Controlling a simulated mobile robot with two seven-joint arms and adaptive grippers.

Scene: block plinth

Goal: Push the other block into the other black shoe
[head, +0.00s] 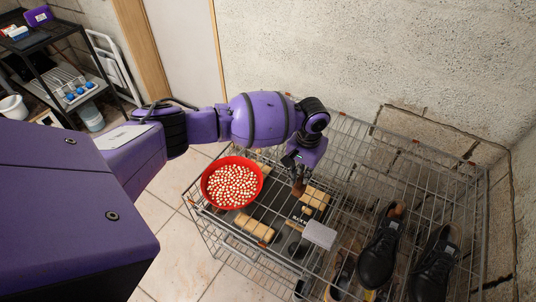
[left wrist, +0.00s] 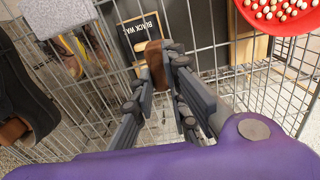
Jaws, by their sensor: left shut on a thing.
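My left gripper (head: 298,178) is shut on a brown block (head: 299,188) above the wire rack. In the left wrist view the same block (left wrist: 155,62) stands between the fingertips of my left gripper (left wrist: 165,65). Two black shoes stand side by side at the right of the rack. The nearer-left black shoe (head: 378,255) has a brown block (head: 398,210) at its heel opening. The right black shoe (head: 432,272) shows no block in the head view. My held block is left of both shoes and apart from them. My right gripper is not in view.
A red bowl (head: 207,191) of pale beans stands at the rack's left. A grey block (head: 319,234) lies between it and the shoes. Brushes and a dark box labelled black wax (left wrist: 139,35) show below the wires. A wall stands behind the rack (head: 345,128).

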